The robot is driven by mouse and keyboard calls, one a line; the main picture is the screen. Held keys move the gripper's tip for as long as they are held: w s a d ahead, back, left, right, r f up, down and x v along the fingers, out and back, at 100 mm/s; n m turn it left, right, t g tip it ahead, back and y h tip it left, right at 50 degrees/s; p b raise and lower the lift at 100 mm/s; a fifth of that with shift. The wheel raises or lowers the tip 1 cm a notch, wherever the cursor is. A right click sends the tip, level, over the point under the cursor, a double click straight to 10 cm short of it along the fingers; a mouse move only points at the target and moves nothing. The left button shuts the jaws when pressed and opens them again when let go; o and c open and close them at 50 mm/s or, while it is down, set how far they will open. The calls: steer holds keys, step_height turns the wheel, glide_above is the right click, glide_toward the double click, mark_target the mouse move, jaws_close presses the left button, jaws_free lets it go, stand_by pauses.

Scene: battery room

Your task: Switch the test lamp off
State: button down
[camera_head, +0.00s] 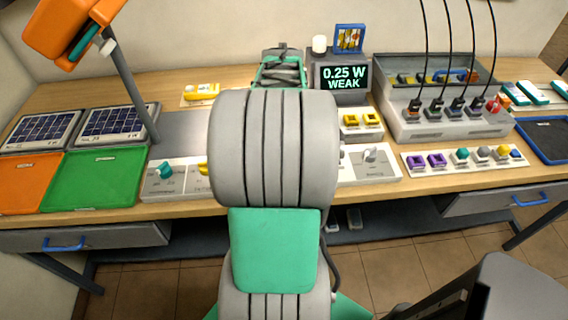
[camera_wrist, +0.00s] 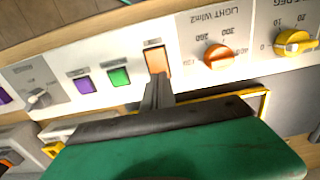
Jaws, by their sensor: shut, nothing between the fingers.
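An orange lamp head (camera_head: 75,28) on a slanted grey post (camera_head: 132,88) stands at the left in the head view; I cannot tell whether it is lit. In the head view, my arm hides the gripper and the switch.
A green switch (camera_wrist: 119,77) and a purple switch (camera_wrist: 84,85) sit beside the orange one. An orange knob (camera_wrist: 219,57) and a yellow knob (camera_wrist: 293,43) are on its other side. The display (camera_head: 343,78) reads "0.25 W WEAK". Solar panels (camera_head: 117,124) lie at the left.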

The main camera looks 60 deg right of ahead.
steer(key=shift+f+b, duration=0.35)
steer(key=shift+f, duration=0.3)
steer(key=shift+r, duration=0.15)
steer(key=shift+r+p, duration=2.65)
steer(key=shift+r, duration=0.75)
